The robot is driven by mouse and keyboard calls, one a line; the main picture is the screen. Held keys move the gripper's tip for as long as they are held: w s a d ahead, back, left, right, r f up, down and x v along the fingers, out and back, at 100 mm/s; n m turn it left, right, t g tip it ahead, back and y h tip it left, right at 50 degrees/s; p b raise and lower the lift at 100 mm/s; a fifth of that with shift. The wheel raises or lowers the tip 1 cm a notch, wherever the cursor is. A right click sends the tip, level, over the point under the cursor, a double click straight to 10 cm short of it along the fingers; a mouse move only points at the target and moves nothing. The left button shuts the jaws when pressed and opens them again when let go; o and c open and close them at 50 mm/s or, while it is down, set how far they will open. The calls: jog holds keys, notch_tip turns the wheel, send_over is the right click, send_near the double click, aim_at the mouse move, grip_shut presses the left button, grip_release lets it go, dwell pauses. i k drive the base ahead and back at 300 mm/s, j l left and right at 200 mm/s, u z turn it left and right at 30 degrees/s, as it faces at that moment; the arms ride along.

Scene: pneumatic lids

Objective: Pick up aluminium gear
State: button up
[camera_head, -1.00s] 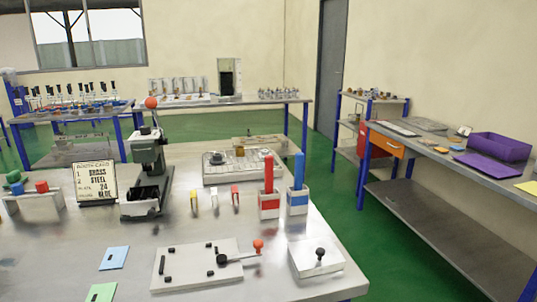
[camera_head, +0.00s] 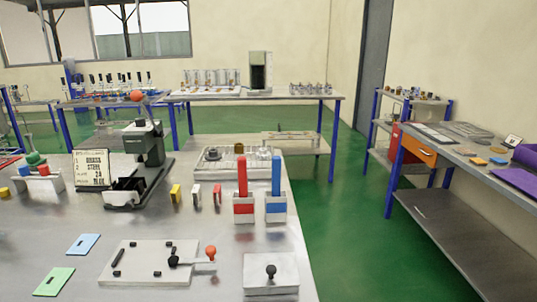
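I cannot single out an aluminium gear with certainty. A grey tray (camera_head: 222,171) on the near table holds several small round metal and brown parts, too small to identify. More small metal parts (camera_head: 310,88) stand in a group on the right of the back table. Small parts (camera_head: 408,93) in brown and grey also lie on the small shelf at the right. My gripper is not in view.
The near table carries a press (camera_head: 146,150), a sign (camera_head: 92,170), red (camera_head: 243,207) and blue (camera_head: 276,205) upright holders, and a plate with a red-knobbed lever (camera_head: 150,262). A bench (camera_head: 470,165) stands right. Green floor (camera_head: 345,220) between them is clear.

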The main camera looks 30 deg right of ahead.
aim_at(263, 153)
jog(key=l+u, duration=0.1)
jog(key=l, duration=0.4)
jog(key=k+l+u, duration=0.15)
jog(key=l, duration=0.4)
jog(key=l+u, duration=0.25)
jog(key=l, duration=0.8)
jog(key=i+l+u, duration=0.1)
jog(key=l, duration=0.5)
jog(key=i+l, duration=0.1)
jog(key=l, duration=0.5)
jog(key=i+l+u, duration=0.15)
jog(key=l, duration=0.45)
jog(key=i, duration=0.95)
